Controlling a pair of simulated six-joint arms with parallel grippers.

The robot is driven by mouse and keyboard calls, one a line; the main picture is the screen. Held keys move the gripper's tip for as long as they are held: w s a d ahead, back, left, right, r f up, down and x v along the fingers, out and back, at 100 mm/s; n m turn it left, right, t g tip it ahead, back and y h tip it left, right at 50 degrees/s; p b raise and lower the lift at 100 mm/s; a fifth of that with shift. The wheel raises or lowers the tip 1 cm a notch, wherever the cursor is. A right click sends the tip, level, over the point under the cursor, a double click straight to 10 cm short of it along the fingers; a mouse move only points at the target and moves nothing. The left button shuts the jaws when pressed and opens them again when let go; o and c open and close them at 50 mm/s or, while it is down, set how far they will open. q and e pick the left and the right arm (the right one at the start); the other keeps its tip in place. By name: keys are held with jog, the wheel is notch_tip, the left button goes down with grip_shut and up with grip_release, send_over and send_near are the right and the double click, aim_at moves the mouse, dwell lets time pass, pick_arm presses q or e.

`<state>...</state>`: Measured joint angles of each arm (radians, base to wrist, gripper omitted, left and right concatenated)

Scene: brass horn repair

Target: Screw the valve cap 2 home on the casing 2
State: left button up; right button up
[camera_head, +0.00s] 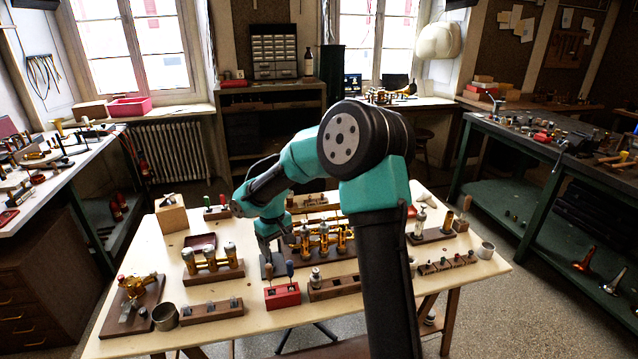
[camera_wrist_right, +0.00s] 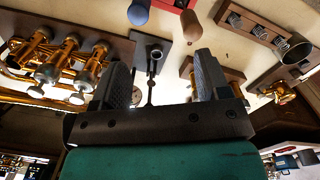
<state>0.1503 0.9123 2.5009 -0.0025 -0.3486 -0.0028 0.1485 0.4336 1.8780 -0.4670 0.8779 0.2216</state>
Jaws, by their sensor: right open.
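A brass valve block (camera_head: 322,243) with several upright casings sits on a dark wooden base in the head view, partly hidden by my arm. It also shows in the right wrist view (camera_wrist_right: 62,62), left of the fingers. I cannot tell which casing is casing 2, and I cannot pick out valve cap 2. My right gripper (camera_head: 269,243) hangs over the middle of the bench, just left of the block. In the right wrist view its fingers (camera_wrist_right: 161,82) are wide apart and empty. A dark plate with a metal post (camera_wrist_right: 154,58) shows between them. My left gripper is out of view.
A second brass valve set (camera_head: 209,259) stands on a wooden base at left. A red block (camera_head: 282,297) with two upright handles is in front of my gripper.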

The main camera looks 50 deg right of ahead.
jog(key=w+d+r+n, duration=0.1)
jog(key=d+r, duration=0.1)
jog(key=d, duration=0.4)
jog(key=w+d+r+n, duration=0.1)
jog(key=w+d+r, duration=0.1)
jog(key=d, duration=0.3)
notch_tip(320, 180, up, 6)
jog(key=n, duration=0.4)
send_over(326, 220)
jog(key=shift+w+d+r+t, duration=0.1)
jog(key=shift+w+d+t, duration=0.2)
jog(key=shift+d, duration=0.1)
notch_tip(326, 220, down, 17)
jog(key=shift+f, duration=0.2)
jog(key=shift+c, duration=0.4)
jog(key=c, duration=1)
jog(key=m, duration=0.5)
jog(key=shift+a, duration=0.1)
